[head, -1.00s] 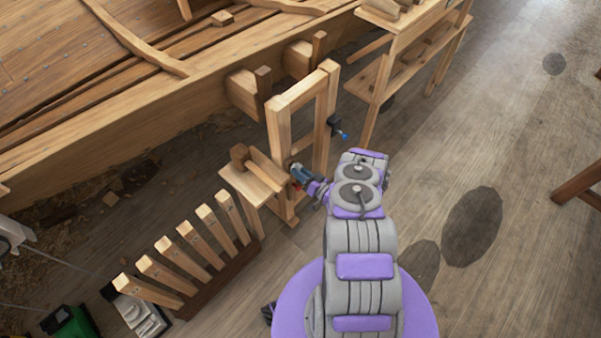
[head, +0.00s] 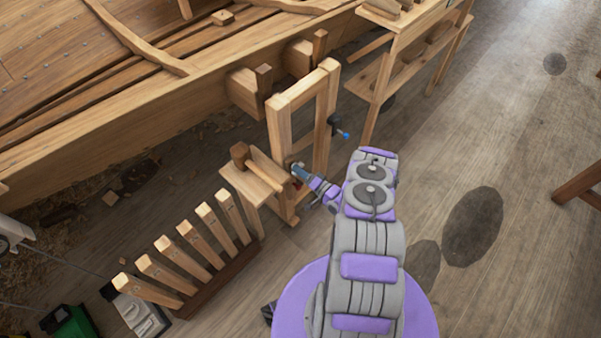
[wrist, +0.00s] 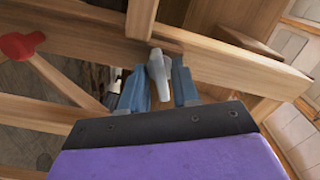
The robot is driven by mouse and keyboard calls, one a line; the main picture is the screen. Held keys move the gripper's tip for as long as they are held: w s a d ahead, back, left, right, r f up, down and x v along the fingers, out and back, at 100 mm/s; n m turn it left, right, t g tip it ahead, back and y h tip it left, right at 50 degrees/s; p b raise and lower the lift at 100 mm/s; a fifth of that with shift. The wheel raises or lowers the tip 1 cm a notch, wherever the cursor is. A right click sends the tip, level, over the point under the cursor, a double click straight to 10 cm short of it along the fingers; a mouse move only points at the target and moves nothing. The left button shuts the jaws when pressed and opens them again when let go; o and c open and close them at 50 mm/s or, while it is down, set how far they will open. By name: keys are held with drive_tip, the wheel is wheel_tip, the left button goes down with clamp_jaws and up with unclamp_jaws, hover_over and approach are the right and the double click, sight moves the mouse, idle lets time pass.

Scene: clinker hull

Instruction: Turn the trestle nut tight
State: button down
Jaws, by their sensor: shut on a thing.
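The trestle (head: 278,128) is an upright wooden frame beside the hull; wooden beams of it (wrist: 215,60) also cross the wrist view. The nut (wrist: 160,78) is a small pale grey winged piece in the middle of the wrist view, against a beam. My gripper (wrist: 160,88) has its blue-grey fingers on either side of the nut, shut on it. In the head view my gripper (head: 299,171) reaches the lower part of the trestle; the nut is too small and covered to make out there.
A dark clamp with a blue tip (head: 340,132) sticks out from the trestle's right post. A red knob (wrist: 20,45) shows at left in the wrist view. A rack of wooden slats (head: 190,245) and a shelf bench (head: 400,75) stand nearby.

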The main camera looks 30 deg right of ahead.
drive_tip(key=shift+d+f+m+b, duration=0.1)
drive_tip(key=shift+m+b, duration=0.3)
drive_tip(key=shift+m, duration=0.8)
drive_tip(key=c, duration=1.2)
unclamp_jaws()
drive_tip(key=shift+o, duration=0.2)
drive_tip(key=p+v, duration=0.1)
drive_tip(key=v, duration=1.6)
drive_tip(key=shift+s, duration=0.15)
drive_tip(key=shift+o, duration=0.3)
drive_tip(key=shift+d, duration=0.15)
